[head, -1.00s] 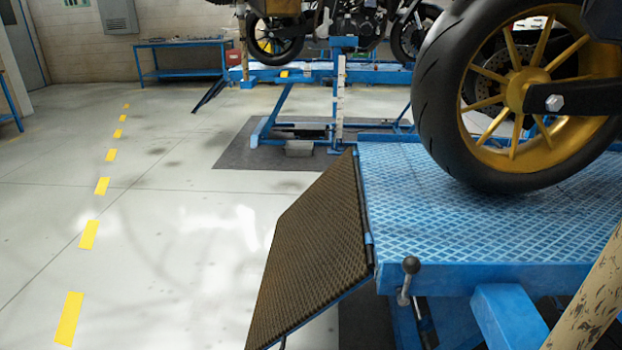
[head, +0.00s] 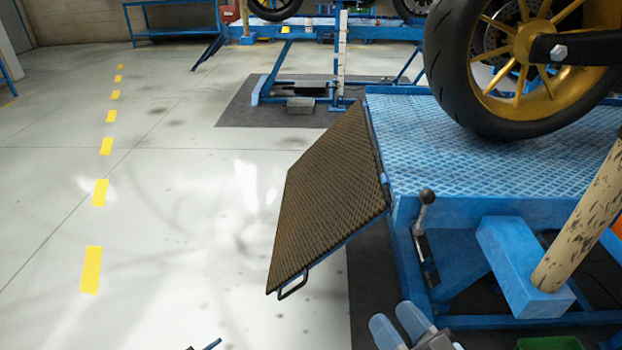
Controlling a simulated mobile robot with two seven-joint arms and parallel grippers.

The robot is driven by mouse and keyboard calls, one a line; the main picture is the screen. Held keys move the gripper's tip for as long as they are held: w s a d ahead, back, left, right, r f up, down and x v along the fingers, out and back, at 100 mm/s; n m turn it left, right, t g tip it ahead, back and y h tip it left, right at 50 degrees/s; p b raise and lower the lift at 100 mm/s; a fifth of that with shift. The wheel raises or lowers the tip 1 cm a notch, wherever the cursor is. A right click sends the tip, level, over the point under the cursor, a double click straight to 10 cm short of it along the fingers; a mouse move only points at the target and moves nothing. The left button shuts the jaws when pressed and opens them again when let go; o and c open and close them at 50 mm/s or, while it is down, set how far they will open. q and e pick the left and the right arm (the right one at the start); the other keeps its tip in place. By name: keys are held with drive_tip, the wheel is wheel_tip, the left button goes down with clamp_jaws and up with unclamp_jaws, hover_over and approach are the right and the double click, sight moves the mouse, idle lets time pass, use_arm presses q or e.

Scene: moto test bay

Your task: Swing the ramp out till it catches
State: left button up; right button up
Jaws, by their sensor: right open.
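The ramp (head: 330,185) is a brown, ridged plate hinged along the left edge of the blue lift platform (head: 490,172). It slopes down and out to the left, with a wire handle (head: 293,286) at its lower near corner. Whether its lower edge touches the floor is hard to tell. A lever with a dark knob (head: 426,196) stands at the platform's near left corner. My right gripper (head: 398,322) is at the bottom edge of the view, open and empty, below and right of the handle and apart from the ramp.
A motorcycle's rear wheel (head: 465,90) stands on the platform. A worn post (head: 580,215) rises at the right. A small dark and blue piece (head: 207,346) shows at the bottom edge. Another blue lift (head: 272,85) is behind. The floor left of the ramp is clear, with yellow dashes.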

use_arm(q)
drive_tip(key=s+d+r+n, duration=0.2)
drive_tip(key=s+r, duration=0.2)
drive_tip(key=r, duration=0.5)
drive_tip(key=s+d+r+n+y, duration=0.15)
drive_tip(key=s+r, duration=0.25)
drive_tip(key=r, duration=0.5)
drive_tip(key=s+d+r+n, duration=0.2)
drive_tip(key=s+d+r, duration=0.15)
drive_tip(key=r, duration=0.45)
drive_tip(key=w+d+r+n+t+y+p, duration=0.2)
drive_tip(key=d+r+n+t+p, duration=0.15)
drive_tip(key=r+n, duration=0.35)
drive_tip(key=s+a+r+g+y+p, duration=0.2)
drive_tip(key=a+r+p, duration=0.1)
drive_tip(key=p, duration=1.4)
drive_tip(key=s+a+r+m+g+y+p, duration=0.1)
drive_tip(key=a+p, duration=0.4)
drive_tip(key=p, duration=1.3)
wheel_tip(320, 180, up, 2)
drive_tip(key=shift+s+a+g+y, duration=0.25)
drive_tip(key=shift+s+g+y, duration=0.3)
drive_tip(key=shift+g+y, duration=0.7)
use_arm(e)
drive_tip(key=s+d+r+g+h, duration=0.4)
drive_tip(key=d+r+g+h, duration=0.2)
drive_tip(key=d+r, duration=0.1)
drive_tip(key=shift+d+r, duration=0.35)
drive_tip(key=shift+d, duration=0.15)
